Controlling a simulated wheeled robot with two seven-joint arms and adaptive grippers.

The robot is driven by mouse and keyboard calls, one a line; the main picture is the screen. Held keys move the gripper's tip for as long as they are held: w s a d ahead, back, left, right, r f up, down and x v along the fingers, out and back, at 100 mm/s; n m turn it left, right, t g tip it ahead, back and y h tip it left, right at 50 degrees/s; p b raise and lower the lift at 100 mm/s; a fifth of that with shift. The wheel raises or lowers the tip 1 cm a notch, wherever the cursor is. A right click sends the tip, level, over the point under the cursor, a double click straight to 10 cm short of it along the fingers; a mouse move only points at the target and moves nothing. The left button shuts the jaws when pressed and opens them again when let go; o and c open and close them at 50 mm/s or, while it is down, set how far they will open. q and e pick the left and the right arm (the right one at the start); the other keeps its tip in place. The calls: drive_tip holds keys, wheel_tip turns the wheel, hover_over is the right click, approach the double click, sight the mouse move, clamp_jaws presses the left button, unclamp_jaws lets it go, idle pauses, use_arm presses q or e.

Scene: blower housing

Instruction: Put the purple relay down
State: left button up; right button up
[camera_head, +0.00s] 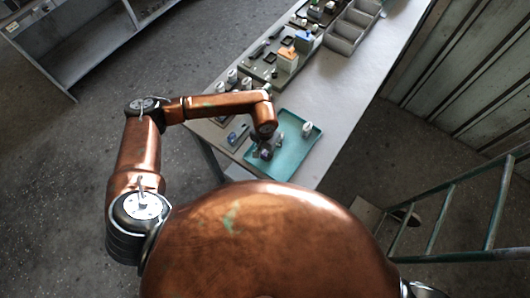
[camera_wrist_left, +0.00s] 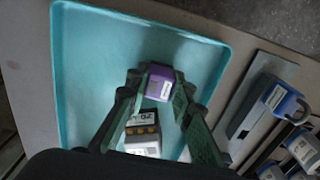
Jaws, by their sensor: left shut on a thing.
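My left gripper (camera_head: 264,150) is over the near part of the teal tray (camera_head: 284,170), at the table's near end. In the left wrist view its two dark green fingers (camera_wrist_left: 160,88) are closed on the sides of the purple relay (camera_wrist_left: 159,82), which has a pale label on top. The relay shows small and dark in the head view (camera_head: 265,155). I cannot tell whether its underside touches the tray. A white and black block with a "20" label and brass dots (camera_wrist_left: 143,130) is beside it in the wrist view. My right gripper is out of view.
A white part (camera_head: 307,128) stands in the tray's far right area. A blue-topped item (camera_head: 238,135) lies on a plate left of the tray. Farther back are a board with several parts (camera_head: 286,60) and grey bins (camera_head: 350,28). The tray's near side is bare.

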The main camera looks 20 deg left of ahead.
sight(265, 153)
use_arm(q)
drive_tip(key=o, duration=0.9)
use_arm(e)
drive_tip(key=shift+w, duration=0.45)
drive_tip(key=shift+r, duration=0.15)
use_arm(q)
drive_tip(key=shift+r+p, duration=0.3)
drive_tip(key=shift+p, duration=0.1)
drive_tip(key=shift+r+b, duration=1.4)
drive_tip(key=shift+r, duration=4.45)
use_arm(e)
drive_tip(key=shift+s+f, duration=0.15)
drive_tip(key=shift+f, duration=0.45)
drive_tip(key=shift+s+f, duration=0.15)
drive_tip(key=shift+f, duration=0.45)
